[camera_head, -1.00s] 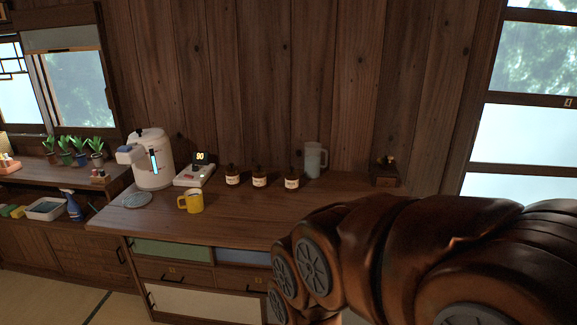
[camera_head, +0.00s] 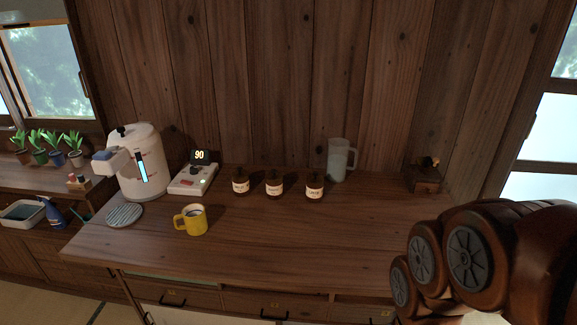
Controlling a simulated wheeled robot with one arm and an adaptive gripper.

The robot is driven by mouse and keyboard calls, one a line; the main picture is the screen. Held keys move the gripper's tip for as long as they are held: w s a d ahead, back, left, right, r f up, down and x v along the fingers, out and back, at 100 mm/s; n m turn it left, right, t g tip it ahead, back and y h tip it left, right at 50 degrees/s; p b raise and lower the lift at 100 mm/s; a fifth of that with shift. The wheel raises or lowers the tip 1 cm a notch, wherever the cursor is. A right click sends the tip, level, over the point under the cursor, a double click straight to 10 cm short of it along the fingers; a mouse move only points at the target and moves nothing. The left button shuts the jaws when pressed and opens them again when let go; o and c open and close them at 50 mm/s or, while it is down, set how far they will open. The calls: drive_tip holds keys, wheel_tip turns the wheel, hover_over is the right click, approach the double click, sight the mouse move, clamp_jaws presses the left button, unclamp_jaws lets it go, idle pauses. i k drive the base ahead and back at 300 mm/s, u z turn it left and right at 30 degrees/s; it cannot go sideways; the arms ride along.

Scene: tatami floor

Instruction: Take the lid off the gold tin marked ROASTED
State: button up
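Three small dark brown or gold tins with white labels stand in a row on the wooden counter (camera_head: 270,245): a left tin (camera_head: 240,182), a middle tin (camera_head: 274,184) and a right tin (camera_head: 314,186). Their labels are too small to read, so I cannot tell which is marked ROASTED. Their tops are dark, and the lids look to be on. My arm's brown links fill the lower right of the picture, over the counter's right end. My gripper itself is not in view.
A white water dispenser (camera_head: 138,165), a scale reading 90 (camera_head: 192,180), a grey round mat (camera_head: 124,215) and a yellow mug (camera_head: 194,220) stand left of the tins. A translucent pitcher (camera_head: 340,160) and a small wooden box (camera_head: 425,177) stand right.

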sight(273, 175)
drive_tip(key=u, duration=0.2)
drive_tip(key=i, duration=0.65)
drive_tip(key=u, duration=0.9)
drive_tip(key=i, duration=0.4)
drive_tip(key=u, duration=0.4)
